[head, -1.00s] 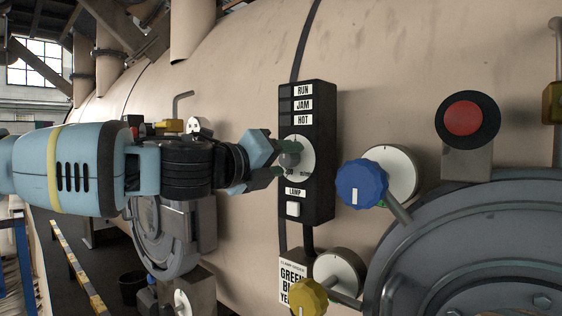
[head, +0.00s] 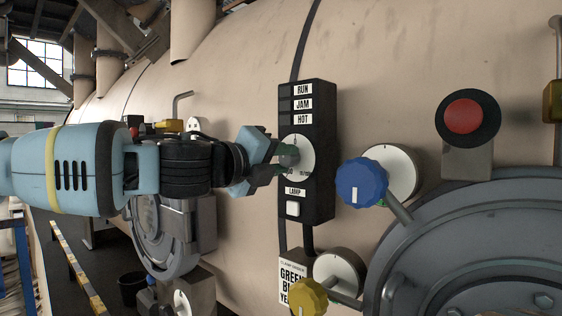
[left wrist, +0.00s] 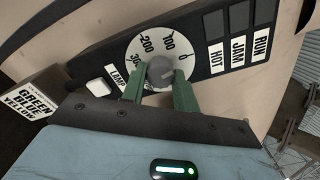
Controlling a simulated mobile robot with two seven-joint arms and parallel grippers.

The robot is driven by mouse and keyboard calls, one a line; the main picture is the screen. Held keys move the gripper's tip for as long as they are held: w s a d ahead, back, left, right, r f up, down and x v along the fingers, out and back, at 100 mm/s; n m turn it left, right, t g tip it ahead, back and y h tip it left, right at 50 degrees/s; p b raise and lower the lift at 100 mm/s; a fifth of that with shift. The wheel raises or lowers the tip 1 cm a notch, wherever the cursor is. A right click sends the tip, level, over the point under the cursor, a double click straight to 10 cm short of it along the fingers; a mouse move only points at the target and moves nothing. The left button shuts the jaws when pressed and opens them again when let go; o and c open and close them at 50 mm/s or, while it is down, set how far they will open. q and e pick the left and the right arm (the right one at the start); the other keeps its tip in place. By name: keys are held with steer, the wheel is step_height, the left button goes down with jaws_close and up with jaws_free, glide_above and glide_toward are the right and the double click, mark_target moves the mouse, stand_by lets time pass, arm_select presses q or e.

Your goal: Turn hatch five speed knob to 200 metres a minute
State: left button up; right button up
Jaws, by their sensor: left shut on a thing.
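The speed knob (head: 289,157) is a small grey knob at the middle of a white round dial (head: 304,160) on a black panel (head: 320,150). My left gripper (head: 284,156) reaches it from the left, with its green fingers shut on the knob. In the left wrist view the knob (left wrist: 160,70) sits between the two green fingers, and the dial (left wrist: 138,50) shows 0, 100, 200 and part of 300. I cannot tell surely which number the knob's pointer faces. My right gripper is not in view.
The panel carries RUN, JAM and HOT labels and a LAMP switch (head: 293,208). A blue knob (head: 361,183) stands out close to its right, with a yellow knob (head: 307,296) below. A red button (head: 465,118) and a round grey hatch (head: 480,240) are at the right.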

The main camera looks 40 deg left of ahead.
arm_select(q)
steer(key=n, duration=0.4)
steer(key=shift+n+b, duration=0.3)
steer(key=shift+b, duration=0.05)
steer(key=n, duration=0.3)
steer(key=shift+n+b, duration=0.4)
steer(key=n, duration=0.2)
steer(key=shift+n+b, duration=0.3)
steer(key=n+b, duration=0.1)
steer(key=n, duration=0.2)
steer(key=shift+n+b, duration=0.45)
steer(key=shift+n, duration=1.25)
steer(key=o, duration=1)
steer(key=shift+r, duration=0.1)
steer(key=shift+s, duration=0.1)
